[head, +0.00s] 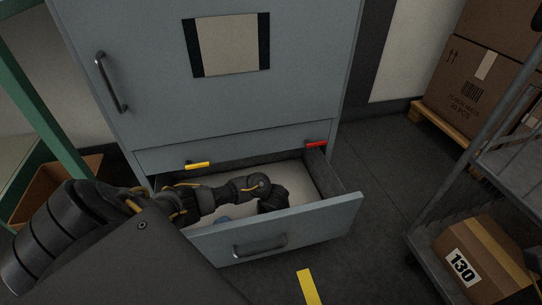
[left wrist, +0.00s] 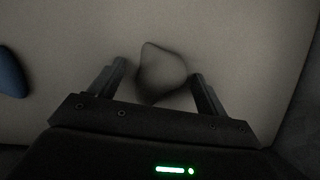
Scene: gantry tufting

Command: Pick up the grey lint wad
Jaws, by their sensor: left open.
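The grey lint wad (left wrist: 162,72) lies on the pale drawer floor in the left wrist view, a rounded lump with a pointed top. My left gripper (left wrist: 158,78) is open, with one finger on each side of the wad and a gap to each. In the head view my left gripper (head: 272,200) reaches down into the open drawer (head: 290,229), and the wad is hidden there behind it. I cannot tell how high the fingertips are above the drawer floor.
A blue object (left wrist: 11,75) lies in the drawer, left of the wad; it shows partly in the head view (head: 222,220). The drawer walls surround my gripper. A yellow tab (head: 197,165) and a red tab (head: 316,144) sit at the cabinet (head: 150,70). A cart (head: 440,240) stands right.

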